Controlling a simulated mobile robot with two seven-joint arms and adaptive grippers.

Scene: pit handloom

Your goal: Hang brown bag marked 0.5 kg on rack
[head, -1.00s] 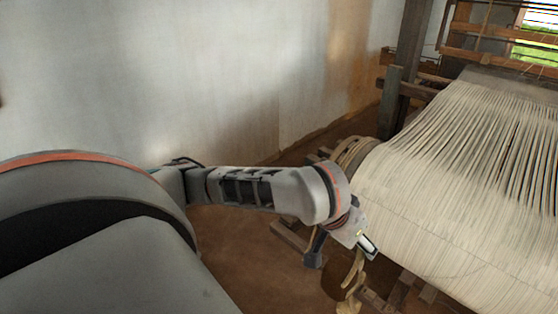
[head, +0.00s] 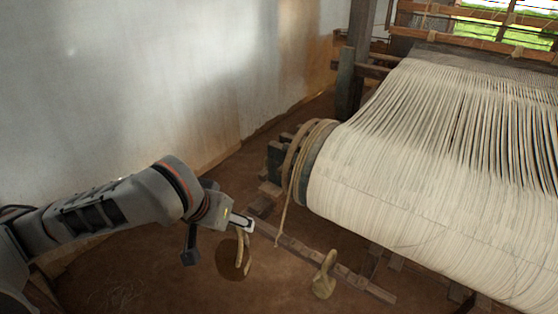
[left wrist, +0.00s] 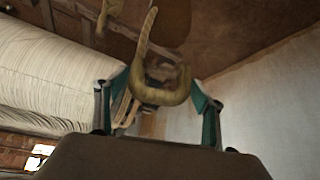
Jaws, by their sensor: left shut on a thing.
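My left gripper (head: 240,224) is shut on the pale rope handle (head: 239,250) of a dark brown bag (head: 233,262). The bag hangs below the jaws, clear of the loom, over the brown floor. No weight mark is readable on it. In the left wrist view, the handle loop (left wrist: 160,92) sits between the two teal fingers (left wrist: 161,100), with brown bag cloth (left wrist: 168,18) beyond it. I cannot pick out the rack for certain. My right gripper is not in view.
A tan bag or weight with a loop (head: 324,284) is beside a low wooden rail (head: 345,273). The loom's warp roll (head: 400,190) fills the right, with a rope (head: 283,212) hanging from its end. A white wall (head: 120,80) stands at left; floor between is open.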

